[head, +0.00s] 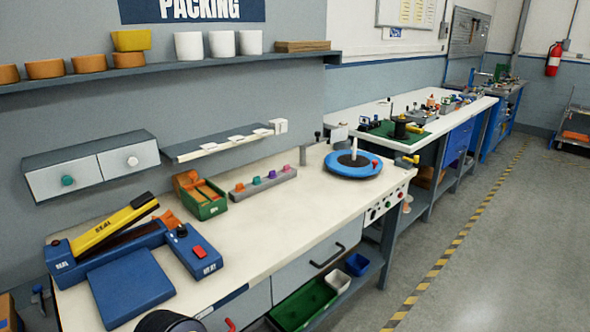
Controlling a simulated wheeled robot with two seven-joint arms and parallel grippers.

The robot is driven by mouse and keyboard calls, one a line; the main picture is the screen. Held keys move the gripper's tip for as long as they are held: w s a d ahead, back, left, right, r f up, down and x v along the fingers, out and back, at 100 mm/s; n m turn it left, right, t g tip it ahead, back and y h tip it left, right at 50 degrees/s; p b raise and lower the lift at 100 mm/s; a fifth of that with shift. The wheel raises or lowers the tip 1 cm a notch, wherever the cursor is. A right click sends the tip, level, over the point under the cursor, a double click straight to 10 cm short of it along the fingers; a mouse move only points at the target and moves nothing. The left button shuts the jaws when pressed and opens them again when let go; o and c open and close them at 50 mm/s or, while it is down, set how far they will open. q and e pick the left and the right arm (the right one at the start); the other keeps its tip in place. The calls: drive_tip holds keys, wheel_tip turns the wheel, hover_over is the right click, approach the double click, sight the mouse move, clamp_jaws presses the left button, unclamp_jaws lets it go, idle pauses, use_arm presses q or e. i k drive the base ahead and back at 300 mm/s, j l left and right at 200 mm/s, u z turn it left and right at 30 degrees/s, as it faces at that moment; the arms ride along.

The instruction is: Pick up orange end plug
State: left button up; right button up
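A low grey rack (264,185) stands on the near packing bench, right of a green bin. It carries a row of small coloured plugs. The leftmost plug looks like the orange end plug (239,187); it is small, so its shape is hard to tell. Neither of my grippers is in view.
A green bin with orange contents (200,195) stands left of the rack. A blue and yellow sealer (125,285) fills the bench's left end. A blue round turntable (352,165) with a white post is at the right. The white bench top (270,232) in front of the rack is clear.

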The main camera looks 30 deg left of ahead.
sight(238, 187)
drive_tip(key=i, duration=1.25)
drive_tip(key=i+l+u, duration=0.1)
drive_tip(key=i, duration=1.1)
drive_tip(key=u, duration=0.45)
drive_tip(key=i+u, duration=0.15)
drive_tip(key=u, duration=0.35)
drive_tip(key=l+u, duration=0.1)
drive_tip(key=u, duration=0.35)
drive_tip(key=i+l+u, duration=0.1)
drive_tip(key=u, duration=0.4)
drive_tip(key=l+u, duration=0.1)
drive_tip(key=u, duration=0.35)
